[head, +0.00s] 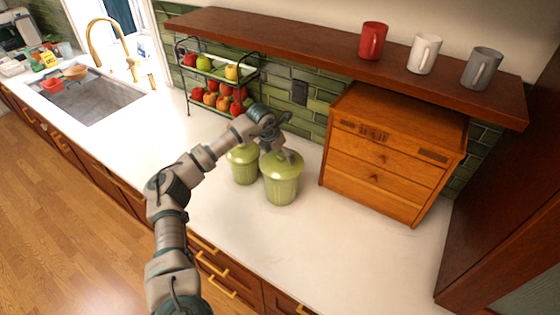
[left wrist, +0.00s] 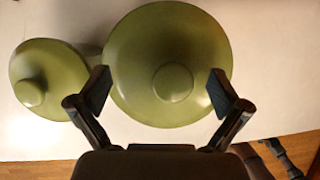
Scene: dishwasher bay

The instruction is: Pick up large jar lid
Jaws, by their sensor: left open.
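The large green jar (head: 281,183) stands upright on the white counter. Its domed green lid (head: 290,163) is on top, with a round knob in the middle. In the left wrist view the large lid (left wrist: 137,62) fills the upper middle, its knob (left wrist: 173,83) between my fingers. My left gripper (head: 281,143) is above the large lid, open and empty, its fingertips apart on either side of the knob. In the left wrist view the gripper (left wrist: 157,91) shows both dark fingers. A smaller green jar (head: 243,169) stands to the left. My right gripper is not in view.
A wooden drawer box (head: 372,160) stands right of the jars. A fruit rack (head: 216,85) is behind to the left. A wooden shelf (head: 300,50) with three mugs hangs above. The counter (head: 310,245) in front is clear.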

